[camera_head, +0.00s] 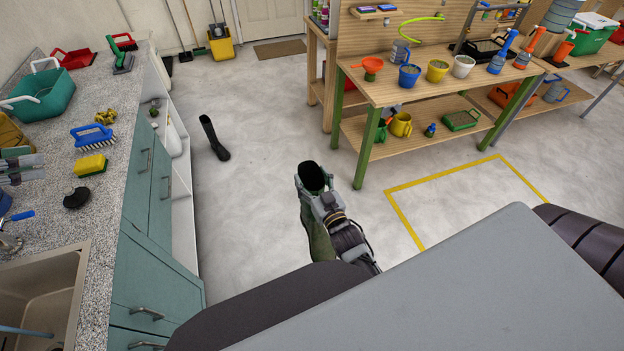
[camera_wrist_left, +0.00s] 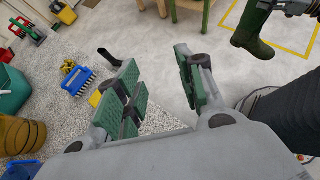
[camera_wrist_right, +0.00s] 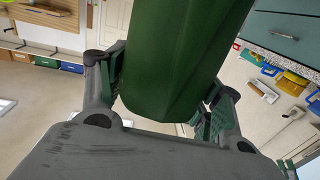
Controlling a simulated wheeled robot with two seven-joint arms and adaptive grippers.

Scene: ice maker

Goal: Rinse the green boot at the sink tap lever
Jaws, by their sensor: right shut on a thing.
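The green boot (camera_head: 318,236) hangs upright above the floor, its dark opening at the top. My right gripper (camera_head: 316,190) is shut on its shaft; the boot fills the middle of the right wrist view (camera_wrist_right: 180,55) and also shows in the left wrist view (camera_wrist_left: 252,40). My left gripper (camera_head: 24,168) is over the counter at the left edge, far from the boot. Its fingers (camera_wrist_left: 158,68) stand apart with nothing between them.
The granite counter (camera_head: 125,95) holds a blue brush (camera_head: 93,134), a yellow-green sponge (camera_head: 90,165), a black round object (camera_head: 76,197) and a teal basket (camera_head: 40,92). A dark boot (camera_head: 213,138) stands on the floor. A wooden bench (camera_head: 385,93) stands behind. Floor between is clear.

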